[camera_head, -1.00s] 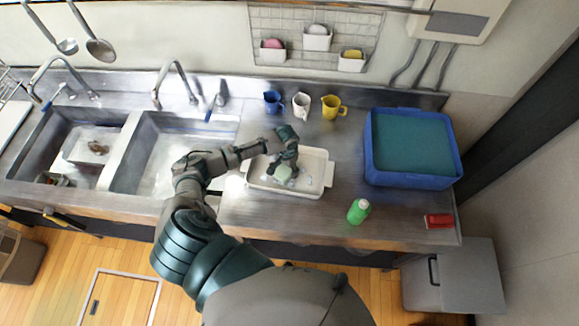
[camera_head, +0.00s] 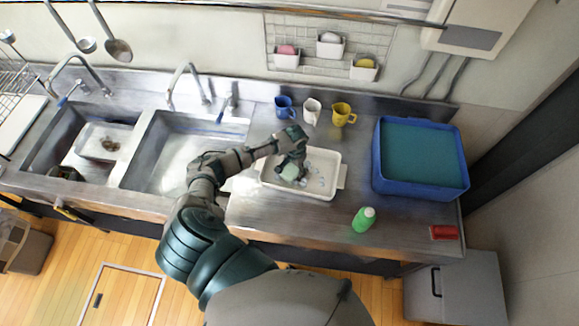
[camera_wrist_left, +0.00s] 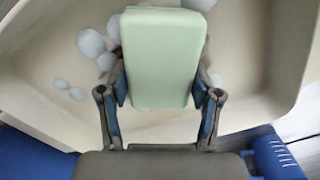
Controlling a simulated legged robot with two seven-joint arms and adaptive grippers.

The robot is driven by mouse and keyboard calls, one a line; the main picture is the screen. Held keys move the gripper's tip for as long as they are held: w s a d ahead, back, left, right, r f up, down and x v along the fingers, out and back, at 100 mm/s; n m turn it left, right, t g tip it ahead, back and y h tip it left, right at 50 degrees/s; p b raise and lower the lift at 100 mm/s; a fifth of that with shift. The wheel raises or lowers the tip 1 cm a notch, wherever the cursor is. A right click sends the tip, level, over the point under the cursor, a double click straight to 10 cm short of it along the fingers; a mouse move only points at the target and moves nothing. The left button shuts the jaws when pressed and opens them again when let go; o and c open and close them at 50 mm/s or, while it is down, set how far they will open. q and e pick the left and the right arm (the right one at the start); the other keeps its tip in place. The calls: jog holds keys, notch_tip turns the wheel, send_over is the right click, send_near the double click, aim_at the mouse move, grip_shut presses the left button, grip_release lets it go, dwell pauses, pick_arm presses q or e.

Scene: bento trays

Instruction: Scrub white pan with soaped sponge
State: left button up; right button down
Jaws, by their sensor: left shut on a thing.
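The white pan (camera_head: 325,187) is a rectangular tray with side handles on the steel counter, right of the sinks. My left gripper (camera_head: 291,165) reaches down inside it and is shut on a pale green sponge (camera_head: 289,173). In the left wrist view the sponge (camera_wrist_left: 163,58) sits between the two fingers of the left gripper (camera_wrist_left: 160,95), over the floor of the pan (camera_wrist_left: 255,65). White foam blobs (camera_wrist_left: 92,43) and some brown spots lie on the pan floor. Whether the sponge touches the floor cannot be told. My right gripper is not in view.
A green bottle (camera_head: 363,219) stands in front of the pan, and a red block (camera_head: 444,232) lies near the right edge. A blue bin (camera_head: 378,175) stands at right. Blue (camera_head: 284,107), white (camera_head: 312,111) and yellow (camera_head: 342,114) cups stand behind. The sinks lie left.

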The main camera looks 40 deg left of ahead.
pick_arm(q)
jog(key=shift+w+d+p, duration=0.2)
jog(key=shift+d, duration=0.3)
jog(key=shift+w+d+p, duration=0.15)
jog(key=shift+d, duration=0.3)
jog(key=shift+s+a, duration=0.3)
jog(key=shift+a, duration=0.35)
jog(key=shift+s+a, duration=0.25)
jog(key=shift+a, duration=0.4)
jog(key=shift+s+a, duration=0.3)
jog(key=shift+a, duration=0.35)
jog(key=shift+r, duration=0.1)
jog(key=shift+w+d+r, duration=0.1)
jog(key=shift+r, duration=2.8)
jog(key=shift+r, duration=0.15)
jog(key=shift+r, duration=1.4)
